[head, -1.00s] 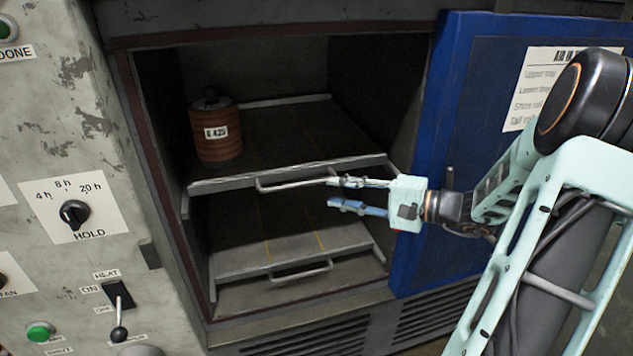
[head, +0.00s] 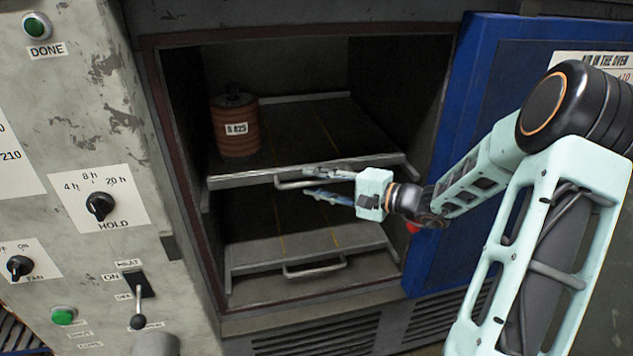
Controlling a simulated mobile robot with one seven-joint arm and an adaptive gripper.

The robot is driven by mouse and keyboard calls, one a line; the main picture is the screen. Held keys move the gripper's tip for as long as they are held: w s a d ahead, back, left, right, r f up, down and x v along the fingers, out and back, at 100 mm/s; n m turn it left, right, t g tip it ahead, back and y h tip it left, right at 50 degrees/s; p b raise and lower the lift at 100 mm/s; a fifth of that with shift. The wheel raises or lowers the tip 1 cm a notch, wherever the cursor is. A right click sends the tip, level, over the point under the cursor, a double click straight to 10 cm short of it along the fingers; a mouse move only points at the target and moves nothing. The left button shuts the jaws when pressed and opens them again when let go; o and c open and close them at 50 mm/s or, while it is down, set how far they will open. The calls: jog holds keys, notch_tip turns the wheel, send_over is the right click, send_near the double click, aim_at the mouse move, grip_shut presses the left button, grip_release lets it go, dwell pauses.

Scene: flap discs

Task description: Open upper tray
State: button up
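The upper tray (head: 222,181) is a dark shelf with a metal rim inside the oven, and a stack of brown discs (head: 237,142) with a white label stands on its left part. Its bar handle (head: 287,184) sticks out below the front rim. My gripper (head: 308,181) points left at the handle, its fingers parted, one finger at handle height and the other below. I cannot tell whether the fingers touch the handle. The fingers cover the handle's right part.
The lower tray (head: 245,262) with its own handle (head: 316,270) sits below. The blue oven door (head: 440,240) stands open at the right, behind my arm. The control panel (head: 75,140) with knobs and a lever (head: 138,320) is at the left.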

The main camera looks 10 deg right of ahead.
grip_shut()
jog(key=shift+s+d, duration=0.1)
dwell(0.4)
